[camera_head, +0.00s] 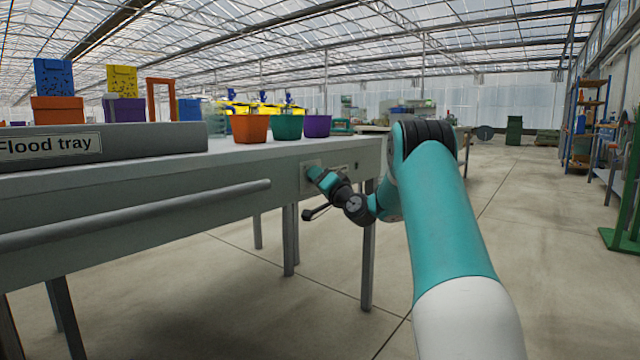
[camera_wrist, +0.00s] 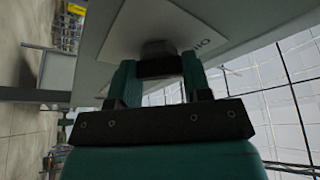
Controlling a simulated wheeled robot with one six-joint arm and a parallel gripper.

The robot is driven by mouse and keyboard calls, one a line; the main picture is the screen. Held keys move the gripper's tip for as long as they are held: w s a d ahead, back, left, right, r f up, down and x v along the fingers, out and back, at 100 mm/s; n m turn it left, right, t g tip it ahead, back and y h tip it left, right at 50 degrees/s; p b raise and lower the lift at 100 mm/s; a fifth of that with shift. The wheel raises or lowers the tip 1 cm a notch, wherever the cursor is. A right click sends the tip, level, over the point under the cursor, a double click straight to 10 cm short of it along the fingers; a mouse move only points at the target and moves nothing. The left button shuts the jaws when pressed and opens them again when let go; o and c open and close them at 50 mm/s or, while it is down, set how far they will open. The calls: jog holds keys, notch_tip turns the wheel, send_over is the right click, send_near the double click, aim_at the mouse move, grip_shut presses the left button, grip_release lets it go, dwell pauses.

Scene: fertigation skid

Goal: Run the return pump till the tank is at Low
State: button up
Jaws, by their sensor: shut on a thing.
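My gripper (camera_head: 316,174) is at the front side of the grey bench, against a small light plate (camera_head: 306,182). In the wrist view my gripper (camera_wrist: 158,66) has its two green fingers closed on either side of a dark knob (camera_wrist: 157,47). The knob stands out from the pale plate (camera_wrist: 125,32), which carries partly hidden dark lettering that I cannot read in full. The knob's setting is hidden by the fingers. No tank level or pump can be made out in either view.
A tray labelled "Flood tray" (camera_head: 100,148) lies on the bench at left. Orange (camera_head: 249,128), teal (camera_head: 287,127) and purple (camera_head: 317,126) pots stand near it. A grey rail (camera_head: 140,215) runs along the bench front. The floor (camera_head: 540,230) at right is open.

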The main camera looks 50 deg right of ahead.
jog(key=shift+f, duration=0.15)
jog(key=o, duration=0.9)
jog(key=b+v, duration=1)
jog(key=v, duration=0.7)
jog(key=shift+s+b, duration=0.2)
jog(key=shift+b, duration=0.2)
